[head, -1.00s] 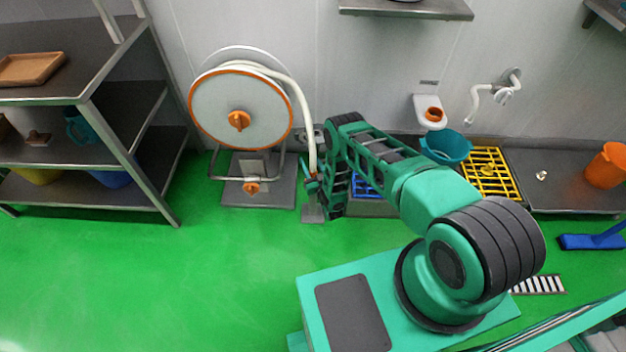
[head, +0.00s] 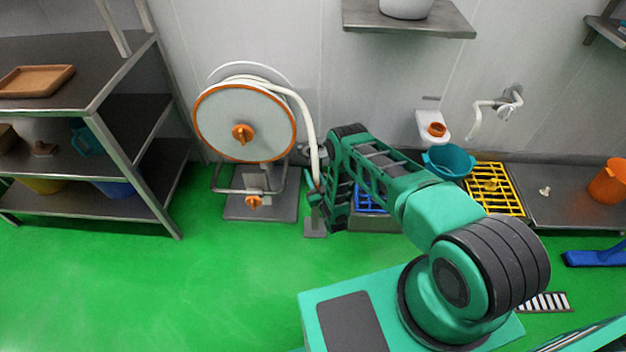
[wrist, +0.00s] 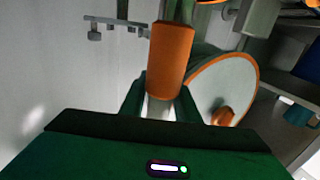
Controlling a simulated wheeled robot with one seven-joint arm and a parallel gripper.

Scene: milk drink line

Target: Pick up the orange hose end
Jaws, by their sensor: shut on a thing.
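The orange hose end (wrist: 171,58) is a thick orange cylinder, upright in the wrist view. My gripper (wrist: 161,104) is shut around the pale part just below the orange cylinder, with one dark green finger on each side. In the head view, my gripper (head: 316,192) is at the lower end of the white hose (head: 308,125), which hangs from the right side of the hose reel (head: 228,110). The orange end is too small and covered to make out clearly there.
The reel stands on a grey base plate (head: 262,208). A metal shelf rack (head: 140,150) is at the left. A teal bowl (head: 449,161), a yellow grid (head: 497,190) and an orange cup (head: 608,182) are at the right.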

